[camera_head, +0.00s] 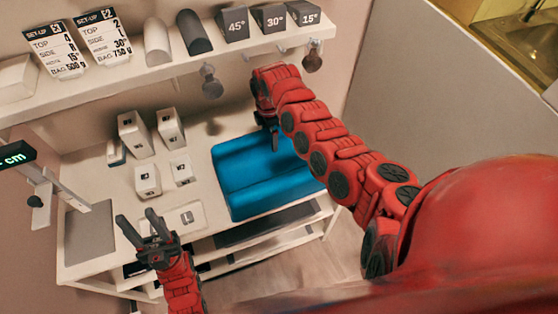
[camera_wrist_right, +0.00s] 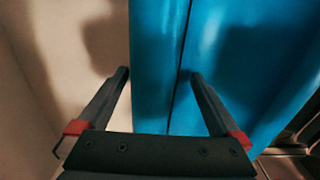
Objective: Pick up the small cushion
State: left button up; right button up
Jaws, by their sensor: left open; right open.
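A blue padded cushion (camera_head: 262,188) lies on the white table; it has a dark seam or gap along it, and I cannot tell whether it is one piece or two. My right gripper (camera_head: 273,140) is at its far edge, pointing down. In the right wrist view the cushion's blue edge strip (camera_wrist_right: 158,65) stands between the open fingers of the gripper (camera_wrist_right: 160,85), with the dark line near the right finger. I cannot tell whether either finger touches it. My left gripper (camera_head: 137,222) is open and empty above the table's front left.
Several small white boxes (camera_head: 135,134) stand left of the cushion. A shelf (camera_head: 130,76) above holds wedges marked 45°, 30° and 15°, a white and a dark bolster (camera_head: 194,33), and set-up cards (camera_head: 104,36). A grey plate (camera_head: 89,232) lies at left.

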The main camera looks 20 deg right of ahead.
jog(key=c, duration=1.5)
grip_shut()
jog(key=shift+a+r, duration=0.1)
jog(key=shift+r, duration=0.05)
